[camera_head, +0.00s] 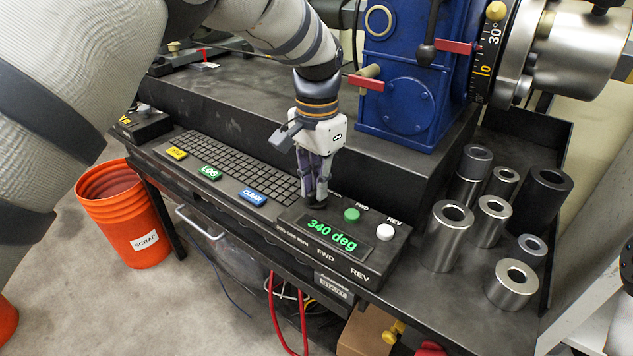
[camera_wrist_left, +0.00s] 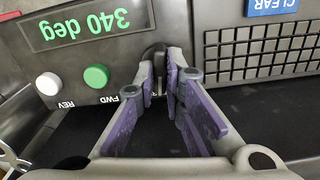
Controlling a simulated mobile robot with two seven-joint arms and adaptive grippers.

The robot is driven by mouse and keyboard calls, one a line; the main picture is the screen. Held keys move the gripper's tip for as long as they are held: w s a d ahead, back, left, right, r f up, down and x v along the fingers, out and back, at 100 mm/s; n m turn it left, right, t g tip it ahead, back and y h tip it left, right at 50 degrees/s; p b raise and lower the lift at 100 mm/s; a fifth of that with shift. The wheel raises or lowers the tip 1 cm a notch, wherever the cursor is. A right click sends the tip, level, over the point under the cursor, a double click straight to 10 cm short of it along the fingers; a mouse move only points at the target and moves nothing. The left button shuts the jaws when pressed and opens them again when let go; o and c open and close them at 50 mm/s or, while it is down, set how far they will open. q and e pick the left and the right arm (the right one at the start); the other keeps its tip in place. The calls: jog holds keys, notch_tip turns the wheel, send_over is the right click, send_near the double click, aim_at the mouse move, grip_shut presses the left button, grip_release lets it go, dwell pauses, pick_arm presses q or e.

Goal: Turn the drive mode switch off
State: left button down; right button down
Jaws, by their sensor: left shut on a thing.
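The drive mode switch is a dark knob on top of the black control box (camera_head: 338,247), left of the green FWD button. In the left wrist view the dark switch knob (camera_wrist_left: 154,53) shows between the fingertips. My left gripper (camera_head: 317,198) points down at it, with its fingers closed around the knob; they hide most of it. The wrist view shows the purple-padded fingers of my left gripper (camera_wrist_left: 160,82) at the knob. The box's display (camera_head: 333,235) reads 340 deg in green. My right gripper is not in view.
The green button (camera_head: 351,215) and white REV button (camera_head: 385,232) sit close beside the fingers. A keyboard (camera_head: 237,163) with yellow, green and blue keys lies to the left. Several metal sockets (camera_head: 447,236) stand at right. A blue machine (camera_head: 402,85) rises behind.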

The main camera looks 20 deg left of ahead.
pick_arm(q)
jog(key=shift+n, duration=0.7)
jog(key=c, duration=1.7)
grip_release()
notch_tip(320, 180, up, 12)
jog(key=shift+r, duration=0.1)
